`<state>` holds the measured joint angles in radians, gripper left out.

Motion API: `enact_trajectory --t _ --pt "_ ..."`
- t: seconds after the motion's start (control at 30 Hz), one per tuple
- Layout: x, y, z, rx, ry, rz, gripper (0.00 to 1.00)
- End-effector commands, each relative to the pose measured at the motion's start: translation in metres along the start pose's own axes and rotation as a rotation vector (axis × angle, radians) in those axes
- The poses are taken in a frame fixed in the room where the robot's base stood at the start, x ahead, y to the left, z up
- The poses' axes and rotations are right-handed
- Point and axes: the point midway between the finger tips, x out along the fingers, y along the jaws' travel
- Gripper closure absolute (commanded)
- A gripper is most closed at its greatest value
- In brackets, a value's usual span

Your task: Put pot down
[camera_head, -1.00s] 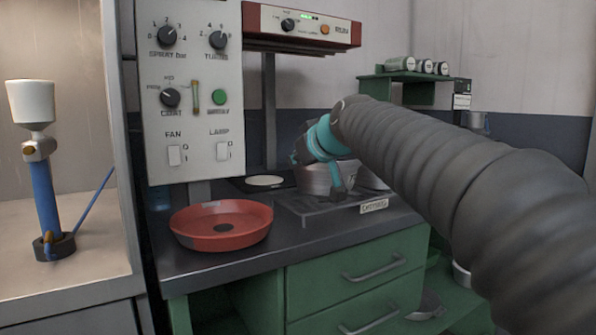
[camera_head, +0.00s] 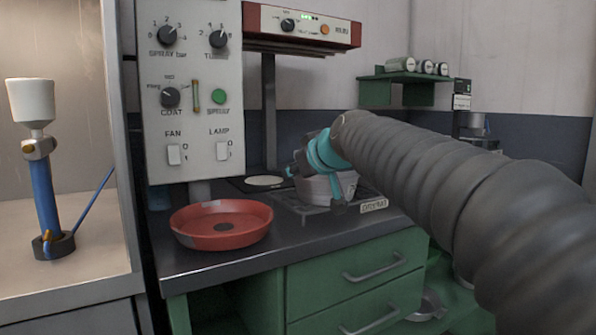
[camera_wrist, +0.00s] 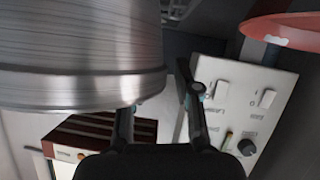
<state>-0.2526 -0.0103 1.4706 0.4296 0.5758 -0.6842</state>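The metal pot (camera_head: 318,190) sits low at the dark slotted plate (camera_head: 295,203) on the bench, partly hidden by my gripper. In the wrist view the pot (camera_wrist: 80,50) fills the upper left, with its rim near the fingers. My gripper (camera_wrist: 158,105) has its fingers spread apart. The left finger reaches the pot's rim; the right finger stands clear of the pot's side. In the head view my gripper (camera_head: 338,200) is at the pot's front right. Contact between the pot's base and the plate is hard to make out.
A red round pan (camera_head: 222,240) is on the bench to the left. A control panel (camera_head: 190,90) and a red-fronted lamp unit (camera_head: 303,27) stand behind. A pale disc (camera_head: 264,181) lies behind the plate. Green drawers (camera_head: 355,272) are below. The bench front is clear.

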Motion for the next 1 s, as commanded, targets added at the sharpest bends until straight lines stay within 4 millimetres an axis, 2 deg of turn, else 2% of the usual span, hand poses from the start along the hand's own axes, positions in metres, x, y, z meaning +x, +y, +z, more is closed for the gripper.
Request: enact_trajectory --t 0.17,0.5,0.7,0.83,1.0 --pt "-0.01 0.001 -0.003 0.0 0.003 0.002 0.68" --pt "-0.076 0.001 -0.002 -0.001 0.003 0.003 0.68" --pt "-0.106 0.001 -0.002 0.0 0.001 0.002 0.68" --pt "-0.117 0.001 -0.002 0.0 0.002 0.001 0.68" --pt "-0.121 0.0 -0.002 0.0 0.0 -0.001 0.68"
